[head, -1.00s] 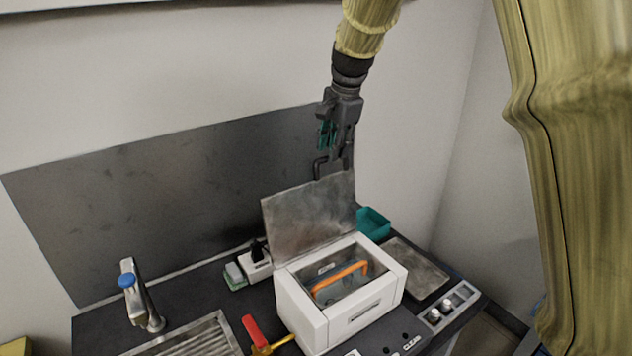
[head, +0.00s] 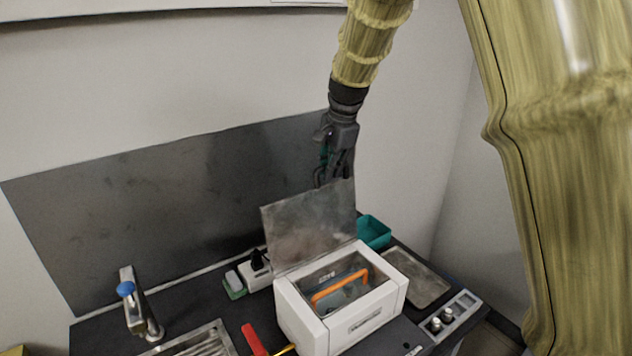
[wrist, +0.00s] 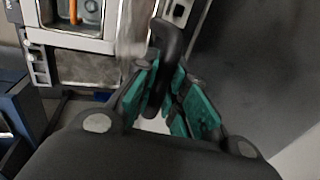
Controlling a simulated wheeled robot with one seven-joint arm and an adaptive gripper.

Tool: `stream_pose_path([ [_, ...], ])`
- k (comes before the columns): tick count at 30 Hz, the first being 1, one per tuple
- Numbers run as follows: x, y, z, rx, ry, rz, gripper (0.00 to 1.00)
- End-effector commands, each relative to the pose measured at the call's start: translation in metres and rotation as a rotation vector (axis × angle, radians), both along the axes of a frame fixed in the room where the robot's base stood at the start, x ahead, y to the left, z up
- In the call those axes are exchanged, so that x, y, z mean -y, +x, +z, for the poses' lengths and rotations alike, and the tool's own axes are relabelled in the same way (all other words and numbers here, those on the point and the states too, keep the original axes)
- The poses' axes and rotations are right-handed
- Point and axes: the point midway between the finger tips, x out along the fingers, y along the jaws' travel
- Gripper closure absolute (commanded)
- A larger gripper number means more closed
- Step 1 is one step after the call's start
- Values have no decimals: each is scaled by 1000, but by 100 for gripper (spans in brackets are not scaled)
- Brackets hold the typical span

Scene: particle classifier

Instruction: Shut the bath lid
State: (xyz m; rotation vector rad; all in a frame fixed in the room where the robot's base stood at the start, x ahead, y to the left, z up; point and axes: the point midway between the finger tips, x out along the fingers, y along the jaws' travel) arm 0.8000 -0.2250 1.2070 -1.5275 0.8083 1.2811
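The white bath (head: 318,335) stands on the dark counter. Its grey metal lid (head: 305,225) is raised, tilted upright along the bath's back edge. My gripper (head: 328,182) is pointed down at the lid's upper right edge, partly behind it. In the wrist view, a dark curved handle (wrist: 170,45) reaches between the teal-padded fingers of my gripper (wrist: 172,100). The fingers are apart, with the handle nearer the left finger. Whether they touch it is unclear. The lid appears edge-on and blurred there.
An orange-handled rack (head: 342,288) sits inside the bath. A teal bin (head: 373,231) stands behind it at the right, near a metal plate (head: 418,278). A tap (head: 138,305) and a red-handled tool (head: 254,340) are at the left. A grey panel (head: 150,200) backs the counter.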

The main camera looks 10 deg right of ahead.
Motion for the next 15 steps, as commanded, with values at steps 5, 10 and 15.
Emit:
stream_pose_path([
  [5, 0, -1, 1, 0, 0, 1, 98],
  [10, 3, -7, 2, -1, -1, 1, 98],
  [15, 6, -15, 3, 0, 0, 2, 98],
])
